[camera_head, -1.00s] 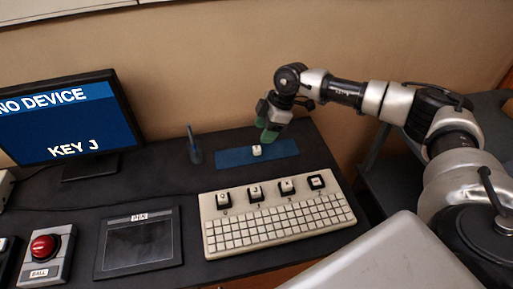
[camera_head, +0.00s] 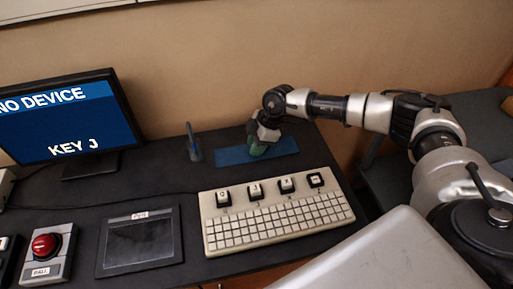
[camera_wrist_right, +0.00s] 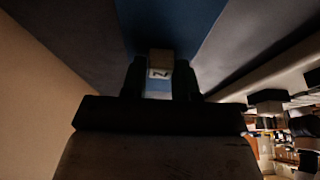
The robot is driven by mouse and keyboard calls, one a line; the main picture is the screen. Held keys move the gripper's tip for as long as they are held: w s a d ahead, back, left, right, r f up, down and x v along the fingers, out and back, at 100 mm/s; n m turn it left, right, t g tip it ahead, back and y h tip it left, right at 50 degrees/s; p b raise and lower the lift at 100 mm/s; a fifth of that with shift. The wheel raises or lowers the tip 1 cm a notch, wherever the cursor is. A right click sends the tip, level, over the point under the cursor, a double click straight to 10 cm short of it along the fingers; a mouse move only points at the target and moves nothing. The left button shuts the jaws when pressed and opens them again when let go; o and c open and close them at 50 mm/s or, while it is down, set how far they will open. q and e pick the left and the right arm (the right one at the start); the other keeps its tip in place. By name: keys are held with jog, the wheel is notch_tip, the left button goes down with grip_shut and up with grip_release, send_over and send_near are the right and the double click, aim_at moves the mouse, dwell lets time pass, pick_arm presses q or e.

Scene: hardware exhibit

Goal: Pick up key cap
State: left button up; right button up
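The key cap (camera_wrist_right: 160,58) is a small pale block with a dark letter on one face, seen in the right wrist view above the blue mat (camera_head: 285,147). My right gripper (camera_head: 257,150) is low over the mat and hides the cap in the head view. In the right wrist view the dark fingers of my right gripper (camera_wrist_right: 160,82) stand on both sides of the cap, very close to it. Whether they press on it I cannot tell. My left gripper is in neither view.
A cream keyboard (camera_head: 280,225) with several large raised keys lies in front of the mat. A monitor (camera_head: 65,115) reads "NO DEVICE" and "KEY J". A dark tablet (camera_head: 140,242) and red-button box (camera_head: 47,250) lie front left.

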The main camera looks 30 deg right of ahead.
jog(key=c, duration=0.4)
jog(key=shift+c, duration=0.2)
jog(key=shift+r, duration=0.1)
